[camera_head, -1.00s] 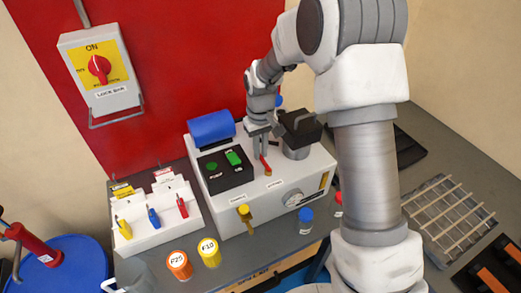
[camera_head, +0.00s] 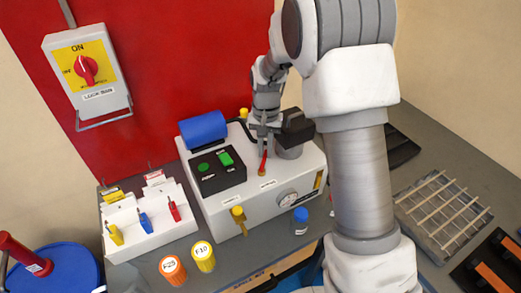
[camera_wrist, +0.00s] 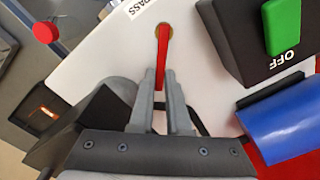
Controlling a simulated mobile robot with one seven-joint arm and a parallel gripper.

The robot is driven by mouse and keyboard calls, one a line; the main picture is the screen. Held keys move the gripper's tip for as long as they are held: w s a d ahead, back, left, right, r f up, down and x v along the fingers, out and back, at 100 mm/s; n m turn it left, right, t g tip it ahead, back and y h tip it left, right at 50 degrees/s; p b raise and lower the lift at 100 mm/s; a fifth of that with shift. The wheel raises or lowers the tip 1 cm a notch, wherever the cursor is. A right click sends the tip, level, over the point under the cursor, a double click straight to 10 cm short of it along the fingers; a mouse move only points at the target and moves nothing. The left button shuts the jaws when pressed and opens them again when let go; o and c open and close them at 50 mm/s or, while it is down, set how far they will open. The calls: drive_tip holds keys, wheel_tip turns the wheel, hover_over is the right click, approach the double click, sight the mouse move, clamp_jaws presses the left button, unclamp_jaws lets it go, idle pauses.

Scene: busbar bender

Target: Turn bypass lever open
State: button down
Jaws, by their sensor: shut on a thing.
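The red bypass lever (camera_head: 264,161) stands out from a small brass pivot on top of the white machine (camera_head: 240,203). In the wrist view the red lever (camera_wrist: 162,50) runs from its pivot back between my fingers, beside a label partly reading "PASS". My gripper (camera_head: 266,146) reaches the lever from behind. In the wrist view my gripper (camera_wrist: 160,98) is shut on the lever, with one grey finger on each side. The lever's far end is hidden between the fingers.
A black control box (camera_head: 218,172) with green buttons and a blue cylinder (camera_head: 203,130) are left of the lever. A dark block (camera_head: 295,128) on a grey cylinder stands close on the right. A yellow-handled valve (camera_head: 238,214) and a gauge (camera_head: 288,199) are on the front.

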drive_tip(key=shift+s+d+m, duration=0.15)
drive_tip(key=shift+d+m, duration=0.25)
drive_tip(key=shift+m, duration=0.55)
drive_tip(key=shift+s+d+m, duration=0.15)
drive_tip(key=shift+d+m, duration=0.2)
drive_tip(key=shift+m, duration=0.6)
drive_tip(key=c, duration=0.9)
unclamp_jaws()
drive_tip(key=shift+s, duration=0.1)
wheel_tip(320, 180, up, 18)
drive_tip(key=shift+f, duration=0.25)
